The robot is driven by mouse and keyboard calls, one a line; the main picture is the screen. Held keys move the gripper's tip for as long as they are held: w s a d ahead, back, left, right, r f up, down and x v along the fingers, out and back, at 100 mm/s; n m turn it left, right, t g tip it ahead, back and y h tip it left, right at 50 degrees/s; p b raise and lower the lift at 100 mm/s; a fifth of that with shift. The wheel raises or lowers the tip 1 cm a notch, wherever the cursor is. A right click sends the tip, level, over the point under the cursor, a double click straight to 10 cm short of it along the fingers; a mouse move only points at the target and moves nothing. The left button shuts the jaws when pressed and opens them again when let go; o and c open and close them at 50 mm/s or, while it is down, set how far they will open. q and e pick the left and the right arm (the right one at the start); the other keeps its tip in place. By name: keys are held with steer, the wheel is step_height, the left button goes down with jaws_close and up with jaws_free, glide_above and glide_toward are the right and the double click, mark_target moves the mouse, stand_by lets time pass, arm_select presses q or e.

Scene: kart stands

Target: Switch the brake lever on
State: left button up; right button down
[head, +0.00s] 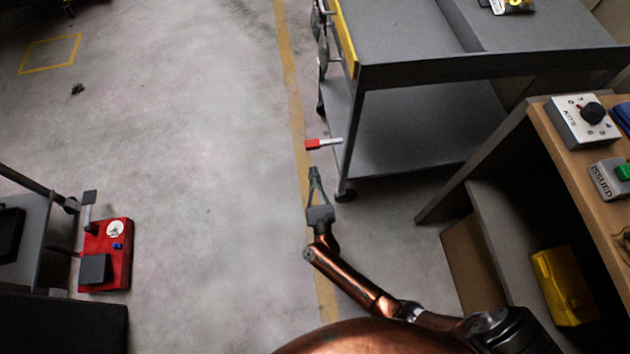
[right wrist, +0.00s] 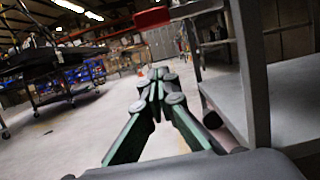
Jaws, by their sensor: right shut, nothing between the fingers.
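The brake lever (head: 313,144) has a red grip on a light metal arm and sticks out to the left from the near leg of the grey cart (head: 400,75). In the right wrist view, the red grip (right wrist: 152,17) shows at the top, above and beyond the fingertips. My right gripper (head: 314,170) is shut and empty. In the head view its tips lie just below the red grip, with a small visible gap. The right wrist view also shows the closed fingers (right wrist: 158,78). My left gripper is not in view.
A wooden desk (head: 560,155) at the right carries a KITS dial box (head: 583,121) and an ISSUED button box (head: 610,178). A yellow bin (head: 563,287) sits below. A red unit (head: 118,262) stands at the lower left. The floor between is clear.

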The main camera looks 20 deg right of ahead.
mark_target(324, 143)
steer(key=w+d+r, duration=0.1)
steer(key=w+r, duration=0.3)
steer(key=r, duration=0.1)
steer(key=shift+d, duration=0.1)
